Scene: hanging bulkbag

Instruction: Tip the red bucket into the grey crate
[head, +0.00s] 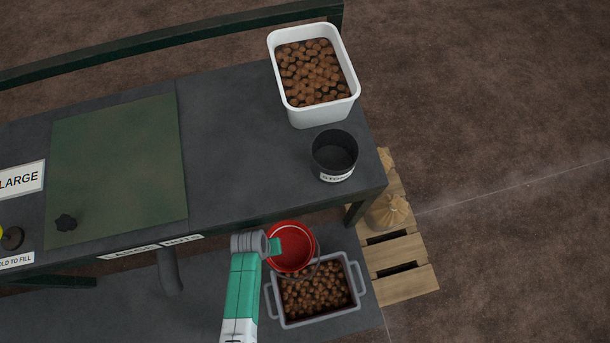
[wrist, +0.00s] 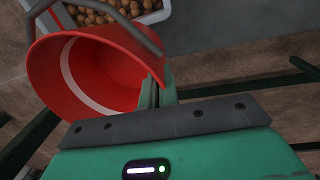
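The red bucket (head: 293,258) is held above the back part of the grey crate (head: 361,290). It also shows at the left of the wrist view (wrist: 80,75), tilted, its red inside bare with a pale ring line and a grey handle across its mouth. No contents show in it. My gripper (head: 274,247) is shut on the bucket's rim; its green fingers pinch the wall in the wrist view (wrist: 156,92). The grey crate holds many brown lumps (head: 315,292) and shows beyond the bucket in the wrist view (wrist: 155,16).
The dark workbench (head: 240,130) lies behind the bucket, its front edge close by. On it stand a white tub (head: 348,98) of brown lumps and a black pot (head: 333,165). A wooden pallet (head: 405,285) with a tied sack (head: 388,211) stands right of the crate.

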